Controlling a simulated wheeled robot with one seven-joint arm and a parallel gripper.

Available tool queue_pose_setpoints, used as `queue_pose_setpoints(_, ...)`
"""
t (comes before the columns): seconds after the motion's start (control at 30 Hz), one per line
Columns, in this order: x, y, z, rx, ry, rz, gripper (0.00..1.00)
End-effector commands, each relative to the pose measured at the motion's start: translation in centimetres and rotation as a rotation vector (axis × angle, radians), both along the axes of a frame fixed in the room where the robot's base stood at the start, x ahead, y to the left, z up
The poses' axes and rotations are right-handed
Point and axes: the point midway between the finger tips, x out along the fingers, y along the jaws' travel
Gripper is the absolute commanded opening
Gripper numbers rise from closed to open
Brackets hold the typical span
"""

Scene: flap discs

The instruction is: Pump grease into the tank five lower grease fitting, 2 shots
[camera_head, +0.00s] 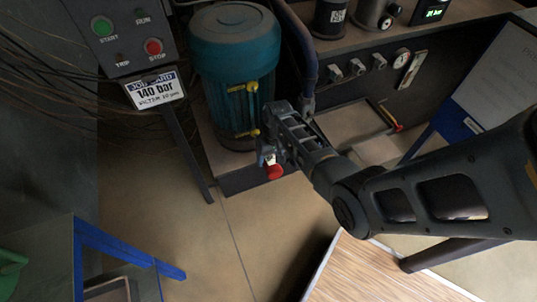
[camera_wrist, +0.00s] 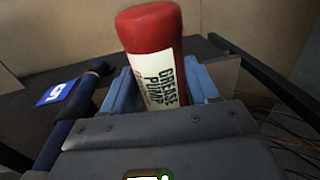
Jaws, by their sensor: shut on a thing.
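A red grease pump (camera_wrist: 152,35) with a white label reading "GREASE PUMP" stands between the two fingers of my gripper (camera_wrist: 163,88) in the wrist view. The gripper is shut on it. In the head view the pump's red end (camera_head: 274,172) hangs below my gripper, low in front of a teal ribbed tank (camera_head: 235,60). The tank has a yellow upper fitting (camera_head: 252,87) and a yellow lower fitting (camera_head: 253,133) on its right side. My gripper is close to the lower one; I cannot tell whether the pump touches it. A blue tag marked 5 (camera_wrist: 55,92) shows in the wrist view.
A control panel (camera_head: 128,35) with green and red buttons and a "140 bar" job card (camera_head: 156,88) stands left of the tank. A bench with a gauge (camera_head: 402,58) and valves is at the right. A wooden tabletop (camera_head: 375,275) lies front right. Open floor (camera_head: 190,235) lies front left.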

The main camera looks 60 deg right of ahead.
Motion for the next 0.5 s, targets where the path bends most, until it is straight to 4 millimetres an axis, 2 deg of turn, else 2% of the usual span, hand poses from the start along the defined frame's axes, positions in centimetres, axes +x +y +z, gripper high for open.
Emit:
queue_pose_setpoints(0.37, -0.4, 0.3, 0.3, -0.004, -0.006, -0.001, 0.0)
queue_pose_setpoints(0.5, -1.1, 0.8, 0.4, -0.002, -0.003, 0.0, 0.0)
